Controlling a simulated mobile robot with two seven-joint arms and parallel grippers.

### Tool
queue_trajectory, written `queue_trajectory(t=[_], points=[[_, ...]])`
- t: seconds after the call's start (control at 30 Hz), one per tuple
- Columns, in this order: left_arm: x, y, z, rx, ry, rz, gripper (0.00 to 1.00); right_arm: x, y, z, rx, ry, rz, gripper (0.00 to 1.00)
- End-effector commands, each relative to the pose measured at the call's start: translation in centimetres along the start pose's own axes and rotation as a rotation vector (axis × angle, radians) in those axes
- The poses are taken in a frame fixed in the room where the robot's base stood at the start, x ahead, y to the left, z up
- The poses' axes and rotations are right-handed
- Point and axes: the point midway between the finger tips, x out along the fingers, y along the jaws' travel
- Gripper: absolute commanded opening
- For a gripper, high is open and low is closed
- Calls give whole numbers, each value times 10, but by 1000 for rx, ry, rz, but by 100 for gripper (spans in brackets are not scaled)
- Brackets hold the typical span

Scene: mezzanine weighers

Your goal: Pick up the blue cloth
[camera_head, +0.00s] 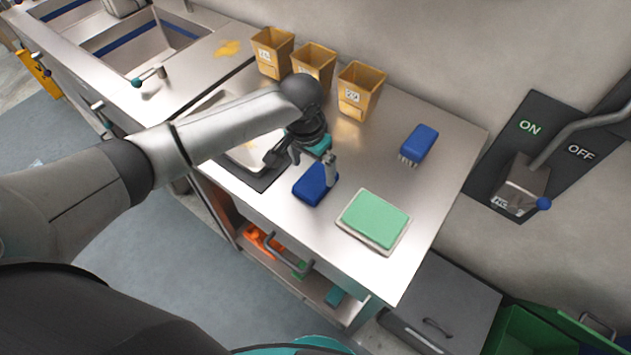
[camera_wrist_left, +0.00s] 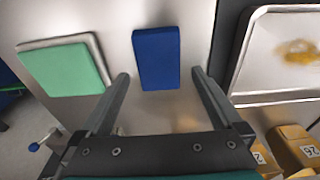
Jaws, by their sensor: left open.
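The blue cloth (camera_head: 313,188) is a folded, thick block lying flat on the steel counter, near its front edge. In the left wrist view the blue cloth (camera_wrist_left: 157,58) lies ahead of and between the finger lines. My left gripper (camera_head: 301,166) is open and empty above the cloth, partly covering its far side in the head view. In the left wrist view its two fingers (camera_wrist_left: 160,74) stand wider apart than the cloth. They appear not to touch it, but the height gap is hard to judge. My right gripper is not in view.
A green pad (camera_head: 377,217) on a pale base lies right of the cloth. A blue brush (camera_head: 420,142) stands farther back. Several yellow bins (camera_head: 360,92) line the wall. A tray (camera_wrist_left: 277,50) is beside the cloth. A lever switch (camera_head: 522,182) is on the wall.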

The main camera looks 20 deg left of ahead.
Motion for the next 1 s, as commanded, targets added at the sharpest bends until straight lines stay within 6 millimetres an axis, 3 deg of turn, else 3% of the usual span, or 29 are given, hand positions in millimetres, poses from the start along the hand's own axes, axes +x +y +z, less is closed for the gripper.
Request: queue_trajectory(t=[0.23,0.57,1.0], points=[[36,2,-1,0,-2,0,100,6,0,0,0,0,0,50],[41,2,-1,1,0,0,100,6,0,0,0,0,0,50],[41,2,-1,1,-1,0,50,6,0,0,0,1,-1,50]])
